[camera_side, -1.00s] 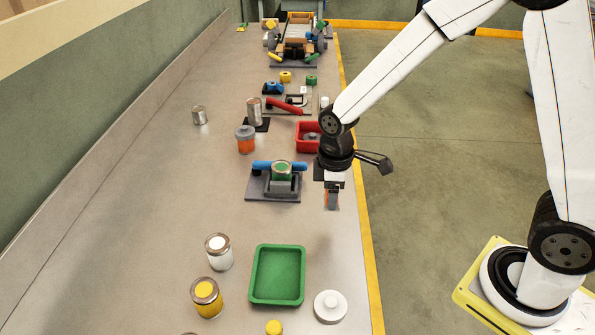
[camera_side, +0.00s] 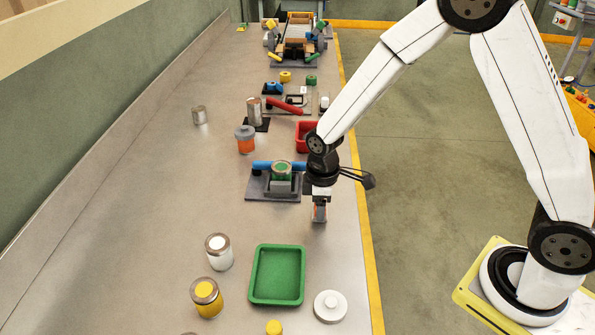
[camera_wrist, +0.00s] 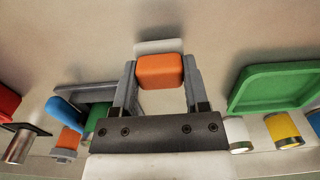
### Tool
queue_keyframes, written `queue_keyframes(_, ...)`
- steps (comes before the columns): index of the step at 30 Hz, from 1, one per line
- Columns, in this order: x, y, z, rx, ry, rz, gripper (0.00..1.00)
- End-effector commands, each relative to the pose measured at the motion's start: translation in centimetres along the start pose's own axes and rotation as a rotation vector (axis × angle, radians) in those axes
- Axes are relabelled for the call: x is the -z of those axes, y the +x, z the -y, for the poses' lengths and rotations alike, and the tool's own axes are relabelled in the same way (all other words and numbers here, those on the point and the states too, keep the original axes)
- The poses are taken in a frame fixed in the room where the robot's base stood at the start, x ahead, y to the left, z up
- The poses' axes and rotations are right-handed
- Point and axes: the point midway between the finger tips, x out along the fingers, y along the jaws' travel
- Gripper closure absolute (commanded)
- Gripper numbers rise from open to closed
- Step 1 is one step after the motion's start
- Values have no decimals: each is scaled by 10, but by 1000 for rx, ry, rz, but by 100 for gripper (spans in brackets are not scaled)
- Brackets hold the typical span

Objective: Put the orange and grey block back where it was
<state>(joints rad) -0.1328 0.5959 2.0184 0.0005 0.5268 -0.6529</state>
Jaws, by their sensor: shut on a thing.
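My gripper (camera_side: 319,206) is shut on the orange and grey block (camera_side: 319,214), low near the right edge of the bench. In the wrist view, the block's orange face (camera_wrist: 160,70) shows between the two grey fingers of my gripper (camera_wrist: 159,80). A pale grey patch shows just beyond the block there; I cannot tell if it is part of the block. In the side view the fingers hide most of the block. I cannot tell whether the block touches the bench.
A grey fixture (camera_side: 262,190) with a blue bar and a green-topped can stands just left of my gripper. Nearer the camera are a green tray (camera_side: 253,275), a white lid (camera_side: 330,306), a white can (camera_side: 219,252) and a yellow can (camera_side: 206,298). A red tray (camera_side: 304,137) sits behind.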

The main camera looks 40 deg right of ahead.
Motion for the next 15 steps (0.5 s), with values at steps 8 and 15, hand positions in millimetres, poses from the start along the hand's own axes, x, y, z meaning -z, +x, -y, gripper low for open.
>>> queue_keyframes(8,0,8,0,-1,0,-1,89)
queue_keyframes(15,0,10,0,0,0,0,89)
